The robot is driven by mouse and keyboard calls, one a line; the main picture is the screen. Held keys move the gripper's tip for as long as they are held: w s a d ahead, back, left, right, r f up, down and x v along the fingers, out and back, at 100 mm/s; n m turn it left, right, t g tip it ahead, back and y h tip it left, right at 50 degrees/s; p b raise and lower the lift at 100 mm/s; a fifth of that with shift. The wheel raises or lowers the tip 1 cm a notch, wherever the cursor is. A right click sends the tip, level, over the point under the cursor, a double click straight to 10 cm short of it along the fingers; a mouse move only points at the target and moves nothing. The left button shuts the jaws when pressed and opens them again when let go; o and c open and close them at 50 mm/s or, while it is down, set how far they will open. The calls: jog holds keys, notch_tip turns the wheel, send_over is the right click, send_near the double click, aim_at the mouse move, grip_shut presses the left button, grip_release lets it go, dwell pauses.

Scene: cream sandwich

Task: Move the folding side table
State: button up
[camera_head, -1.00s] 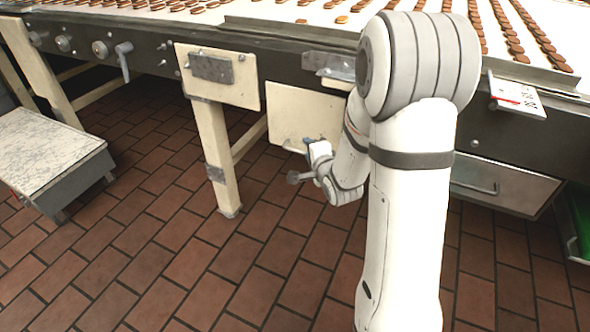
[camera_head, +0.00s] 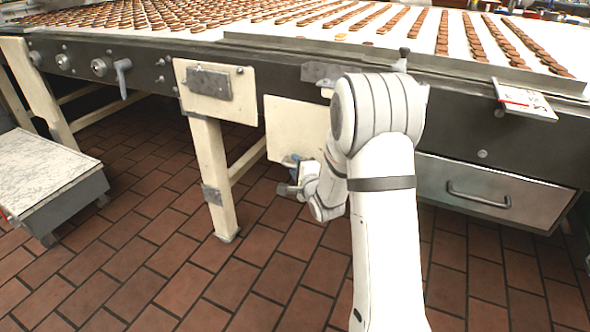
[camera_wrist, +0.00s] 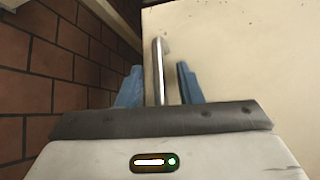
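A cream panel (camera_head: 292,122), which looks like the folding side table, hangs upright below the conveyor's edge, partly hidden behind my arm. In the wrist view the panel (camera_wrist: 245,60) fills the upper right. A metal bar handle (camera_wrist: 158,55) stands by its left edge. My gripper (camera_wrist: 160,70) is open, with one blue finger on each side of the bar. Gaps show between the bar and both fingers. In the head view my gripper (camera_head: 291,176) is low, at the panel's bottom edge.
A conveyor (camera_head: 410,42) with rows of brown biscuits runs across the back. A cream leg (camera_head: 212,165) stands left of the panel, and a metal drawer (camera_head: 490,185) is at right. A low marble-topped stand (camera_head: 35,165) is at far left. The tiled floor between is clear.

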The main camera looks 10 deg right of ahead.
jog(key=shift+c, duration=0.4)
grip_shut()
jog(key=shift+a, duration=0.25)
jog(key=shift+r, duration=0.1)
